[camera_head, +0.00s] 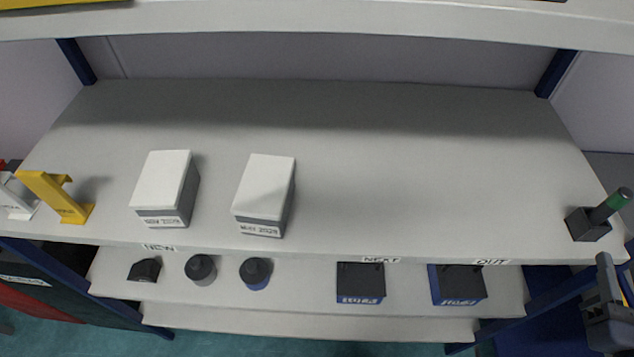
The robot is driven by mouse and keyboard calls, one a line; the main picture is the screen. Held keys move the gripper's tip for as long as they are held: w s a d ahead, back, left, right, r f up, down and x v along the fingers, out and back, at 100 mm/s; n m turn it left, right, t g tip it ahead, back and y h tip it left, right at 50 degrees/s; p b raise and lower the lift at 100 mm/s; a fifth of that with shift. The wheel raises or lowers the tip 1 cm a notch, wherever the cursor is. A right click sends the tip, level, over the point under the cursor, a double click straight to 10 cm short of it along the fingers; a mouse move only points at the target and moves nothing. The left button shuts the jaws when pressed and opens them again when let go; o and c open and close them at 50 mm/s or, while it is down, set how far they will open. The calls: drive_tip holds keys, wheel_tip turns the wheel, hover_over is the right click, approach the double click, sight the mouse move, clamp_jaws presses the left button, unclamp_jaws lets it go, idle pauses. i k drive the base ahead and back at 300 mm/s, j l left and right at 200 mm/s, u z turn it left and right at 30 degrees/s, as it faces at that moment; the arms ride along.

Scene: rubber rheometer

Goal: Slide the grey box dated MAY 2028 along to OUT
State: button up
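The box dated MAY 2028 (265,190) stands on the middle shelf, left of centre. It has a white top and a grey band above its date label. A similar box, whose label seems to read NOV 2028 (163,186), stands to its left with a gap between them. The OUT label (491,262) is on the shelf's front edge at the right, and the shelf behind it is bare. My gripper (606,290) shows in part at the lower right edge, apart from both boxes. Its fingertips are not clear.
The NEW label (159,247) and NEXT label (381,260) mark the same edge. A black block with a green-tipped rod (590,222) stands at the shelf's right end, a yellow stand (60,196) at its left. Several dark items fill the lower shelf. The shelf between box and block is clear.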

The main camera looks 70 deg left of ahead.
sight(260, 206)
drive_tip(key=u, duration=3.05)
drive_tip(key=k, duration=0.15)
drive_tip(key=i, duration=0.15)
